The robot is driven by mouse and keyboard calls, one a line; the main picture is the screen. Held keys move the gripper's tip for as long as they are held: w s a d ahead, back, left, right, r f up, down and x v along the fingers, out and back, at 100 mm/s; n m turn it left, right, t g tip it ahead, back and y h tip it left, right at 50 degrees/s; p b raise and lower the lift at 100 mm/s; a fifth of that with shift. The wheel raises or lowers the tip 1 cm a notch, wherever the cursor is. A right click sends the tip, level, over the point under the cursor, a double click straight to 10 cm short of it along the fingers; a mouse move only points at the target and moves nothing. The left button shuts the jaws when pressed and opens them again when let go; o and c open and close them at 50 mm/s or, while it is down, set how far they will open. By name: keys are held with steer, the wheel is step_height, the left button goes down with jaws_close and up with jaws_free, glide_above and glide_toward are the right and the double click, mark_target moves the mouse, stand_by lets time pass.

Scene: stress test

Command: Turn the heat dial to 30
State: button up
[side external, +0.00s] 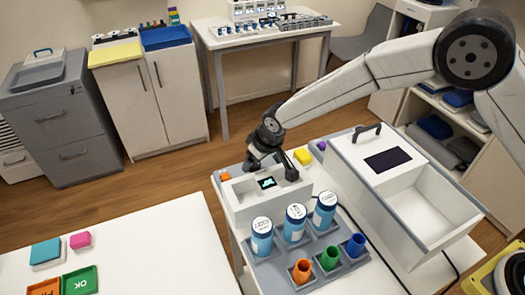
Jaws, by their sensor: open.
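My gripper (270,168) is open, pointing down over a small white and grey device (240,200) near the middle of the picture. One finger is at the back left of the device and the other is close to its small dark display (266,183), which shows unreadable green marks. I cannot make out a heat dial; my gripper may hide it. Whether the fingers touch the device is unclear.
A rack (285,262) with several blue, white-capped jars and coloured cups stands in front of the device. A large white open box (440,205) is at the right. A white table (150,245) is at the left.

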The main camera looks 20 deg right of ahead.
steer(key=shift+v, duration=3.1)
steer(key=shift+s, duration=0.1)
steer(key=s+d+r+m, duration=0.1)
steer(key=s+d, duration=0.4)
steer(key=d, duration=0.2)
steer(key=s+d+r+m+h, duration=0.1)
steer(key=s+d, duration=0.4)
steer(key=d, duration=0.2)
steer(key=s+d+r+m, duration=0.1)
steer(key=s+d, duration=0.4)
steer(key=d, duration=0.2)
steer(key=shift+s+d+m+g+h, duration=0.15)
steer(key=shift+s+m+g+h, duration=0.15)
steer(key=shift+g, duration=0.1)
steer(key=s+d+m, duration=0.1)
steer(key=s+d, duration=0.2)
steer(key=s, duration=0.4)
steer(key=shift+d+f+g, duration=0.3)
steer(key=shift+f, duration=0.1)
